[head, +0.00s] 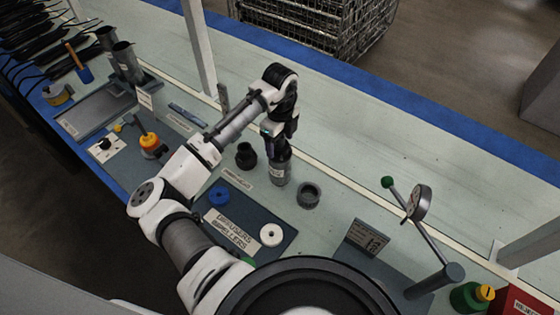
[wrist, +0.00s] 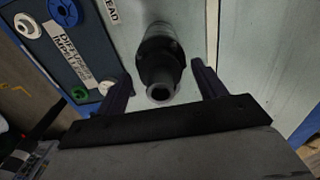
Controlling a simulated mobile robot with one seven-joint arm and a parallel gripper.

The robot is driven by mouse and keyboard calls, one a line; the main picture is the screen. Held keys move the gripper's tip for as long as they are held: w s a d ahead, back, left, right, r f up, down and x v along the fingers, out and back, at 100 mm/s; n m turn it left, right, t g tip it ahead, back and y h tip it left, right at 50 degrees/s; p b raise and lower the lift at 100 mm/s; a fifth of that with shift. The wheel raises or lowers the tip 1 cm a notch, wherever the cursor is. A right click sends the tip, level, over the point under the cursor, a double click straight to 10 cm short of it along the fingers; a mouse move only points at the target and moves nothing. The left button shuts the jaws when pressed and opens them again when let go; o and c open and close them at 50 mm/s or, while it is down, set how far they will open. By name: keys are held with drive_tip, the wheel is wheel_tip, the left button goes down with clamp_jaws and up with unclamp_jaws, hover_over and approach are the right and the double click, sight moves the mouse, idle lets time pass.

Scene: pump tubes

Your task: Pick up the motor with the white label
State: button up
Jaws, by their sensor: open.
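The motor (head: 280,170), a grey cylinder with a white label on its side, stands upright on the pale bench in the head view. My gripper (head: 277,132) is directly above its top end, pointing down. In the wrist view, my gripper (wrist: 161,72) is open, with one dark finger on each side of a dark stepped cylinder with a hollow narrow end (wrist: 160,60). This appears to be the motor, but no label shows on it there. Gaps remain between the cylinder and both fingers. The arm partly hides the motor's top in the head view.
A black fitting (head: 246,155) stands close left of the motor and a grey ring (head: 308,195) lies to its right. A blue-grey board (head: 238,215) with coloured discs is in front. A gauge (head: 419,203) stands at right. The bench behind is clear.

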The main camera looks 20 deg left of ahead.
drive_tip(key=shift+f, duration=0.2)
clamp_jaws()
drive_tip(key=shift+w+r, duration=0.15)
idle(0.4)
